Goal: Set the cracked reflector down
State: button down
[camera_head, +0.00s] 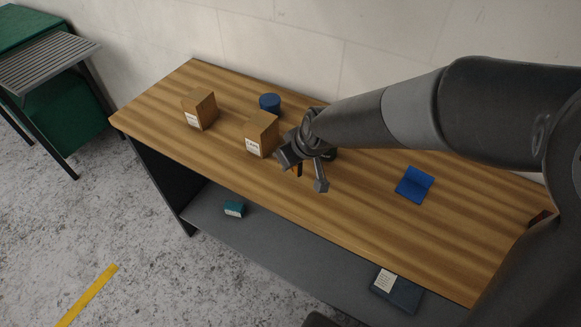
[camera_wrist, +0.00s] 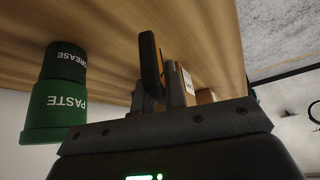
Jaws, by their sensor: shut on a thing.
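My gripper (camera_head: 303,173) is over the middle of the wooden bench top, low and close to the surface. A small orange piece (camera_head: 297,170), apparently the cracked reflector, shows between its fingers, which are shut on it. Most of the piece is hidden by the fingers, and I cannot make out its crack. I cannot tell whether it touches the bench. In the wrist view a dark finger (camera_wrist: 151,65) stands out, but the reflector is not clearly seen there.
Two labelled cardboard boxes (camera_head: 200,109) (camera_head: 262,134) and a blue tin (camera_head: 270,103) stand left of my gripper. A green PASTE tin (camera_wrist: 55,112) and dark GREASE tin (camera_wrist: 65,62) are nearby. A blue folded piece (camera_head: 413,184) lies right. The front bench top (camera_head: 365,226) is clear.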

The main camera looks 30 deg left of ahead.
jog(key=shift+f, duration=2)
jog(key=c, duration=1.5)
grip_release()
jog(key=shift+f, duration=0.15)
jog(key=shift+v, duration=6.15)
jog(key=shift+a, duration=0.1)
